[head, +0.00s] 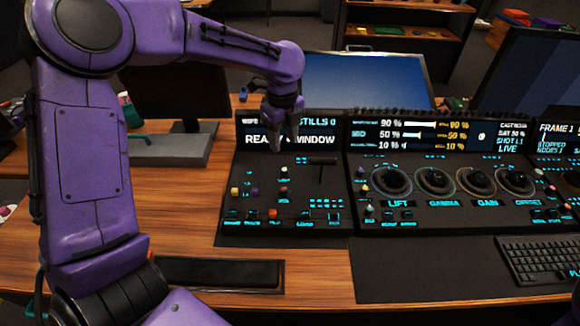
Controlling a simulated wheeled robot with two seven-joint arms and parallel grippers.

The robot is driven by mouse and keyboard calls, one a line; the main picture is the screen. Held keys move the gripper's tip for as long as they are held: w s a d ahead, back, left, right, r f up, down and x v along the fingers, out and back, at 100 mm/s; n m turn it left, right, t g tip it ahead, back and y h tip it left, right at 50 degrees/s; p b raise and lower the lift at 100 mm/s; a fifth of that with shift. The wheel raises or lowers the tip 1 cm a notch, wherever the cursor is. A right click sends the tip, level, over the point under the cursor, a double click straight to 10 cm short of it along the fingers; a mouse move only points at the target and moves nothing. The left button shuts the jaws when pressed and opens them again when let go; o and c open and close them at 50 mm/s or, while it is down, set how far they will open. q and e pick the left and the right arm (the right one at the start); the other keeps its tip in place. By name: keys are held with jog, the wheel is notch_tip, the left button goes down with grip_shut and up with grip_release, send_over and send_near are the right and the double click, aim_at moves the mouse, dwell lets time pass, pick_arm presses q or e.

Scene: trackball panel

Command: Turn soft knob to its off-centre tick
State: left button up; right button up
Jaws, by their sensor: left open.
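The control panel's left section (335,226) carries several small coloured knobs. A white-topped knob (284,169) and a pinkish knob (283,191) stand in one column, with a yellow knob (234,191) and a purple knob (254,191) to their left. The lettering is too small to tell which is the soft knob, and no tick can be made out. My left gripper (282,136) is open and points down over the upper part of this section, in front of its display. It looks empty and apart from the knobs. My right gripper is out of view.
The right section has large trackball rings (392,181) and a slim display (425,135). A T-shaped lever (320,163) rises just right of the white-topped knob. A keyboard (545,258) lies at the right, and a dark pad (218,272) lies at the front. Bare wood (190,235) shows left of the panel.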

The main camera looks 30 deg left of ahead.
aim_at(284, 169)
pick_arm(q)
notch_tip(284, 169, down, 11)
jog(key=shift+r, duration=0.2)
grip_shut()
